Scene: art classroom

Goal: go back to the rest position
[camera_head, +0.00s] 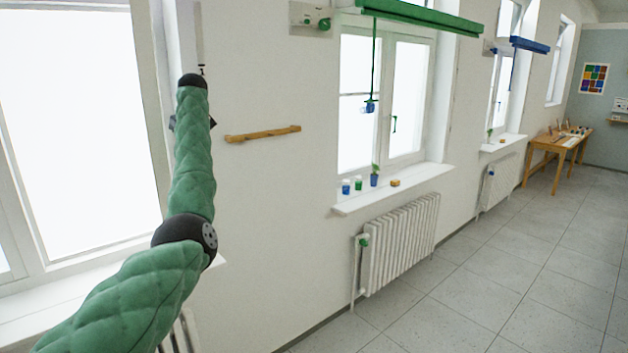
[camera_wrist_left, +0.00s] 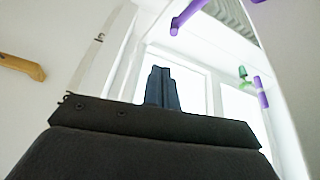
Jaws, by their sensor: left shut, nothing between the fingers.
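My left arm, in a green quilted sleeve, is raised on the left of the head view, in front of the wall beside the nearest window. My left gripper shows in the left wrist view (camera_wrist_left: 162,86) with its two dark fingers together and nothing between them. In the head view it is mostly hidden behind the arm. My right gripper is in neither view.
The large window (camera_head: 75,130) is close to my left arm. A wooden rail (camera_head: 263,134) is on the wall to its right. Further along are a windowsill (camera_head: 400,190) with small jars, a white radiator (camera_head: 400,240) and a wooden table (camera_head: 545,146). The tiled floor (camera_head: 500,270) is clear.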

